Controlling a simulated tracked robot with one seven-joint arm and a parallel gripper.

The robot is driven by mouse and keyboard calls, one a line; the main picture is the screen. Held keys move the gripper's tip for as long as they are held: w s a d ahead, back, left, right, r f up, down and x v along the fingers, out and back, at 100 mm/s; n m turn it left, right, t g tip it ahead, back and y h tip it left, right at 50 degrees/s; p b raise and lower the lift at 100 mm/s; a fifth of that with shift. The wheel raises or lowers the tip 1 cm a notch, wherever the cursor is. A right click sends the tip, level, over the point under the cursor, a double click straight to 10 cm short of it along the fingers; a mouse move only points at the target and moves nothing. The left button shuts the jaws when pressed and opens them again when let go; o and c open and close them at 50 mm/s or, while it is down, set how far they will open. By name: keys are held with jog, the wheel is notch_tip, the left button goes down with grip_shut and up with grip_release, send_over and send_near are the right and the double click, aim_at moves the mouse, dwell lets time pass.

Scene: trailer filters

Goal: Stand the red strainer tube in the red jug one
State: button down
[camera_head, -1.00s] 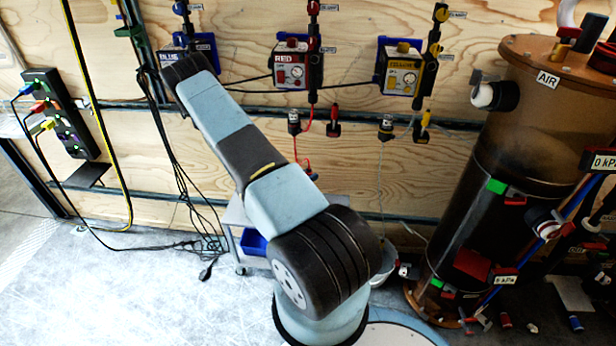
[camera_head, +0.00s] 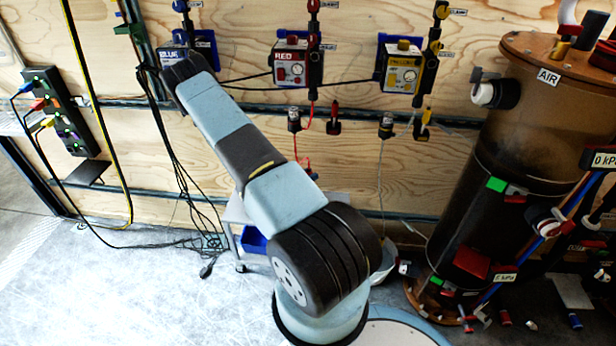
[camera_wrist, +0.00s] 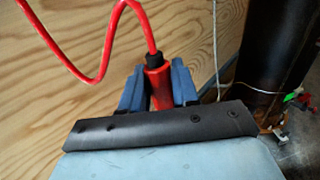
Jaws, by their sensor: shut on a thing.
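In the wrist view, my gripper (camera_wrist: 157,88) has its blue fingers closed around the red strainer tube (camera_wrist: 158,84). The tube is a red cylinder with a black collar on top, and a red hose (camera_wrist: 104,50) runs from the collar up and to the left. The tube's lower end is hidden behind my gripper's dark plate. In the head view, my arm hides most of the gripper and the tube. The red hose (camera_head: 308,124) hangs from the wall unit marked RED (camera_head: 291,68) and goes down behind my arm. I cannot make out the red jug in either view.
Units marked blue (camera_head: 174,54) and yellow (camera_head: 402,75) flank the red one on the plywood wall. A large brown AIR tank (camera_head: 500,180) stands at the right. A low cart with a blue bin (camera_head: 253,240) is partly behind my arm. The floor at left is mostly clear.

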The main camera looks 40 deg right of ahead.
jog(key=c, duration=0.8)
grip_release()
jog(key=shift+o, duration=0.2)
jog(key=w+a, duration=0.1)
jog(key=a, duration=1.2)
jog(key=shift+a, duration=0.4)
